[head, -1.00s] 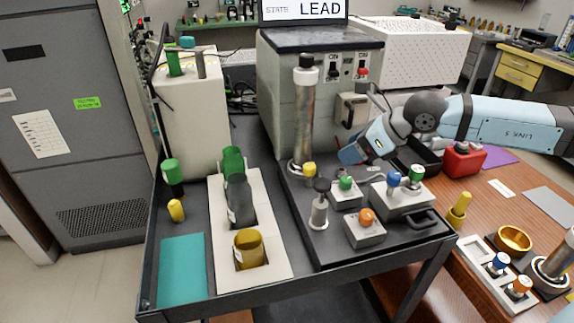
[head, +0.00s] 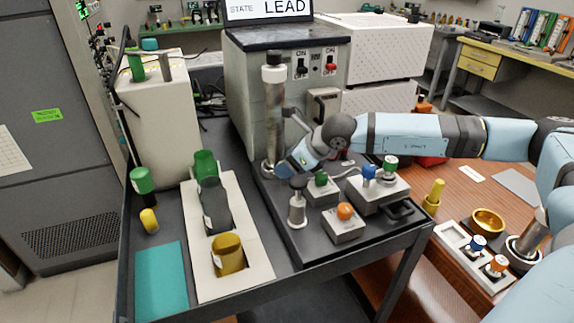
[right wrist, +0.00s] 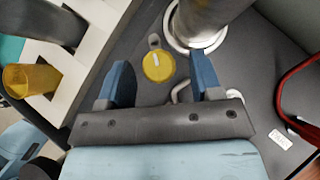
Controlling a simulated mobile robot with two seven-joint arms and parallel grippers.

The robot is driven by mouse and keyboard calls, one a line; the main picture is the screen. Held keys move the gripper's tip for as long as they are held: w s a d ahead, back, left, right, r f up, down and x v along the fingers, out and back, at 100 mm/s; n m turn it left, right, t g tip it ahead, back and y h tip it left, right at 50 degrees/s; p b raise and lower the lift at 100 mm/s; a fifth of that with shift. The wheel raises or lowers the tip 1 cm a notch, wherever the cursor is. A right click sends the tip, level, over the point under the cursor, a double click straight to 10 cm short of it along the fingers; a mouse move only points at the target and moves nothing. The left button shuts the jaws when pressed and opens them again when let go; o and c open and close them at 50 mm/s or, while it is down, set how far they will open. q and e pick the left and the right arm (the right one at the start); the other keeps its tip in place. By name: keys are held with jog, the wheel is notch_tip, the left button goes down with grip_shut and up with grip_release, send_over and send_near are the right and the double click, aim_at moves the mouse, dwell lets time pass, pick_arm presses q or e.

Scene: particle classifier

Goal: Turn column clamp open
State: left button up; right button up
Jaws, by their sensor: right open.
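The silver column (head: 274,115) with a white and black cap stands upright on the dark tray in front of the grey cabinet. In the right wrist view its lower part (right wrist: 200,22) stands in a pale ring. A yellow round knob with a small tab, seemingly the column clamp (right wrist: 158,66), sits beside that ring. In the head view my right gripper (head: 284,170) is low beside the column's base and hides the knob. In the right wrist view the fingers are apart, with the knob showing between the fingertips. I cannot tell whether they touch it. My left gripper is not in view.
Grey boxes with green, orange and blue knobs (head: 344,211) stand close in front of the gripper. A black-topped post (head: 297,205) is just left of them. A white rack (head: 247,258) holds green, grey and yellow cups. A red cable (right wrist: 283,100) curves at right.

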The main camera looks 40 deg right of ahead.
jog(key=shift+w+a+f, duration=0.15)
jog(key=shift+w+f, duration=0.05)
jog(key=shift+f, duration=0.05)
jog(key=c, duration=0.9)
jog(key=n+g+y+p, duration=0.1)
jog(key=n, duration=0.1)
jog(key=shift+n+y+p, duration=0.3)
jog(key=shift+n+y, duration=0.1)
jog(key=n+g+y+b, duration=0.1)
jog(key=n+g, duration=0.1)
jog(key=shift+w+f+n, duration=0.1)
jog(key=shift+w+n, duration=0.05)
jog(key=shift+n, duration=0.25)
jog(key=shift+d+n+g+y+b, duration=0.2)
jog(key=shift+n+g+y+b, duration=0.4)
jog(key=shift+n, duration=0.4)
